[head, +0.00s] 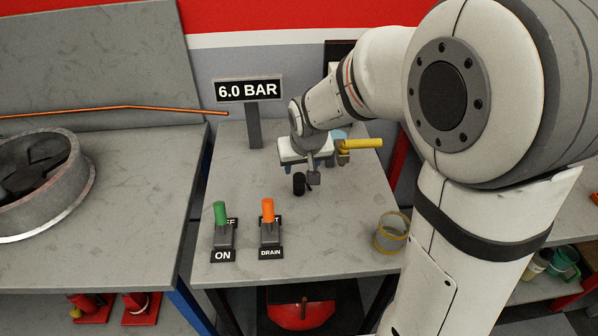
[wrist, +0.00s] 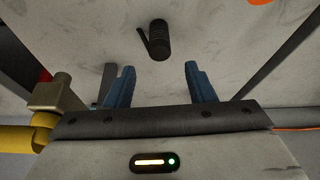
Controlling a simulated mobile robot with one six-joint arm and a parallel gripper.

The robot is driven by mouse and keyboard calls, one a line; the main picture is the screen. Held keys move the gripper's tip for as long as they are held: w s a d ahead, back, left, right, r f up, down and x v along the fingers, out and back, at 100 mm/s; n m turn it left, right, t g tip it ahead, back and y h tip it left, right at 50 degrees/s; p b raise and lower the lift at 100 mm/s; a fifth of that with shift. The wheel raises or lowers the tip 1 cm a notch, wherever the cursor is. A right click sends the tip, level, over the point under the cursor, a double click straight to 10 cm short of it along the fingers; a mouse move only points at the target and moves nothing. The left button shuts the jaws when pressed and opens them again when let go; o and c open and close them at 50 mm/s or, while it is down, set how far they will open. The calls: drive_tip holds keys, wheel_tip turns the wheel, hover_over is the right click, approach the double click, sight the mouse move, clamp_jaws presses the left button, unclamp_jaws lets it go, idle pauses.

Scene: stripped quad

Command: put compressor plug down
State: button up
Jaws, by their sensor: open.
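The compressor plug, a small black ribbed cylinder (head: 298,184) with a thin dark strip at its side, rests on the grey worktop (head: 350,200) behind the two levers. It also shows in the wrist view (wrist: 158,40), beyond the fingertips and centred between them. My gripper (wrist: 160,72) has its blue fingers wide apart with nothing between them. In the head view my gripper is low over the worktop, just behind the plug; its fingers are partly hidden by its own body.
A yellow-handled brass valve (head: 362,143) stands close to the right of my gripper. A green lever (head: 221,212), an orange lever (head: 267,210) and a glass jar (head: 390,233) stand nearer the front. A "6.0 BAR" sign (head: 248,90) stands behind. The worktop's right-middle is clear.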

drive_tip(key=s+d+r, duration=0.1)
drive_tip(key=s+d, duration=0.2)
drive_tip(key=s, duration=0.3)
drive_tip(key=s+d+r+m+g, duration=0.1)
drive_tip(key=s+d+r, duration=0.1)
drive_tip(key=s, duration=0.5)
drive_tip(key=s+d+r+g, duration=0.1)
drive_tip(key=s+d+r, duration=0.1)
drive_tip(key=s+d, duration=0.2)
drive_tip(key=s, duration=0.3)
drive_tip(key=shift+s+d+m+h, duration=0.2)
drive_tip(key=shift+d+m+h, duration=0.1)
drive_tip(key=shift+r, duration=0.2)
drive_tip(key=p+v, duration=0.3)
drive_tip(key=shift+w+r, duration=0.25)
drive_tip(key=shift+r, duration=0.05)
drive_tip(key=shift+c, duration=0.4)
